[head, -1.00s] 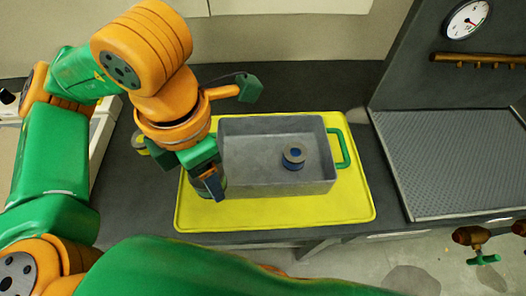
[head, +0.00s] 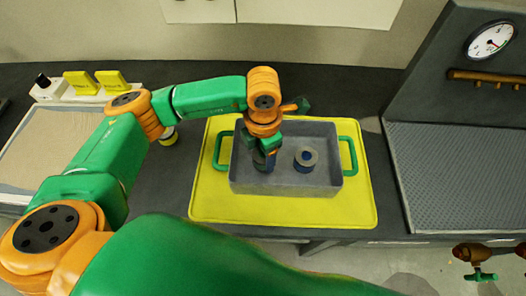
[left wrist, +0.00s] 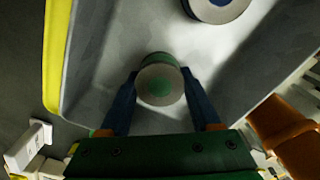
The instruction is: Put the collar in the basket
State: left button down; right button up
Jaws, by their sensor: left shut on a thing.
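The basket (head: 235,186) is a grey open tray with green handles on a yellow mat. My left gripper (head: 265,162) points down into its left half. In the left wrist view its blue fingers (left wrist: 160,92) are shut on a short round part with a grey face and green band, which I take for the collar (left wrist: 158,85). In the head view the gripper mostly hides this part. I cannot tell if it touches the basket floor. My right gripper is out of view.
The yellow mat (head: 290,209) lies on a dark counter. A grey machine with a ribbed tray (head: 458,165) and a gauge (head: 490,40) is at the right.

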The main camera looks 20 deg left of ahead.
pick_arm(q)
jog(key=shift+f, duration=0.2)
jog(key=shift+c, duration=0.6)
grip_release()
jog(key=shift+r, duration=0.1)
jog(key=shift+r, duration=0.1)
jog(key=shift+r, duration=0.25)
notch_tip(320, 180, up, 12)
jog(key=b, duration=0.1)
jog(key=shift+f+b, duration=0.15)
jog(key=shift+b, duration=0.2)
